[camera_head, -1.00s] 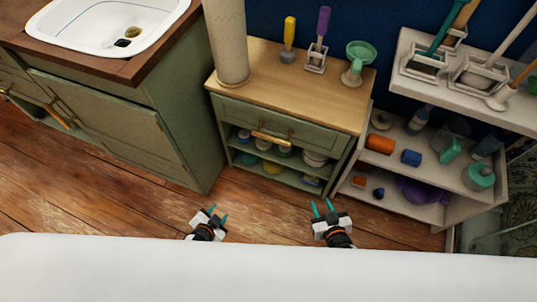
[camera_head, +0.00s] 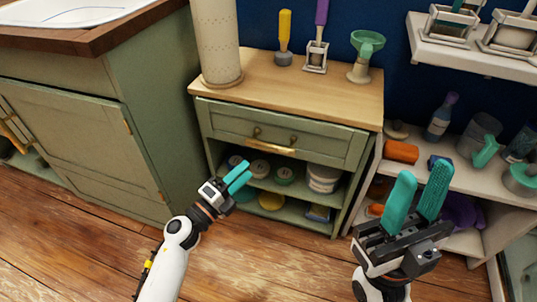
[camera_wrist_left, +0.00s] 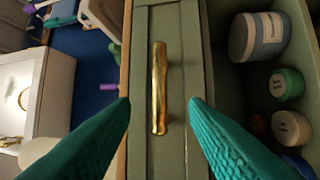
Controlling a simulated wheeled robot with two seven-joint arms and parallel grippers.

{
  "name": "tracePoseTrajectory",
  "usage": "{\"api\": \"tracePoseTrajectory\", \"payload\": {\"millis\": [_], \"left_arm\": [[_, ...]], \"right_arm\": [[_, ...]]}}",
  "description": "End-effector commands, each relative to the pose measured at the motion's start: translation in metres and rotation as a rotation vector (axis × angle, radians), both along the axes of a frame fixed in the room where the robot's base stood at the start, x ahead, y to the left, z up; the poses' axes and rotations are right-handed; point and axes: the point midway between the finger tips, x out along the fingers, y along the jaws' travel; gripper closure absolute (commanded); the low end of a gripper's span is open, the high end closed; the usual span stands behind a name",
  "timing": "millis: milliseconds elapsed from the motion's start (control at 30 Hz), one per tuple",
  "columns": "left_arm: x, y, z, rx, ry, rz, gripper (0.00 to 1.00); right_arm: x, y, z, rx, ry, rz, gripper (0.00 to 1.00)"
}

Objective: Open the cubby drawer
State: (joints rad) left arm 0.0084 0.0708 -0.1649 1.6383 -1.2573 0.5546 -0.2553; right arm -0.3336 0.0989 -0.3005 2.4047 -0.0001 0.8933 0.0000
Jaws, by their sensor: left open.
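The cubby drawer (camera_head: 330,146) is the green drawer front under the wooden top of a small cabinet, and it looks shut. Its gold bar handle (camera_head: 270,146) hangs on the middle of the front. My left gripper (camera_head: 240,173) is open and empty, in front of the open shelves and a little below and left of the handle. In the left wrist view the handle (camera_wrist_left: 158,88) stands between the two teal fingers, ahead of them, with no contact visible. My right gripper (camera_head: 419,190) is open and empty, right of the cabinet, in front of the white shelf.
A beige cylinder (camera_head: 217,45), brushes and a green funnel-like item (camera_head: 366,52) stand on the cabinet top (camera_head: 290,88). Jars fill the shelves below. A white shelf unit (camera_head: 510,195) is at right, a sink cabinet (camera_head: 90,140) at left. The wooden floor in front is clear.

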Motion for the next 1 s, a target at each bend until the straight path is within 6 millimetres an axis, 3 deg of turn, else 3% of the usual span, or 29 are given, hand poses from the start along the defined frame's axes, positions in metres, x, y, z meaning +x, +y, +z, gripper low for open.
{"api": "tracePoseTrajectory", "payload": {"millis": [500,967,1000], "left_arm": [[0.07,-0.061,0.016,-0.006,0.001,0.001,0.59],[0.081,-0.07,0.02,-0.005,0.004,0.001,0.59],[0.081,-0.07,0.02,-0.005,0.004,0.001,0.62]], "right_arm": [[0.008,0.002,0.005,-0.008,-0.06,-0.004,0.64],[0.01,0.003,0.009,-0.011,-0.068,-0.004,0.64],[0.01,0.003,0.009,-0.011,-0.068,-0.004,0.64]]}}
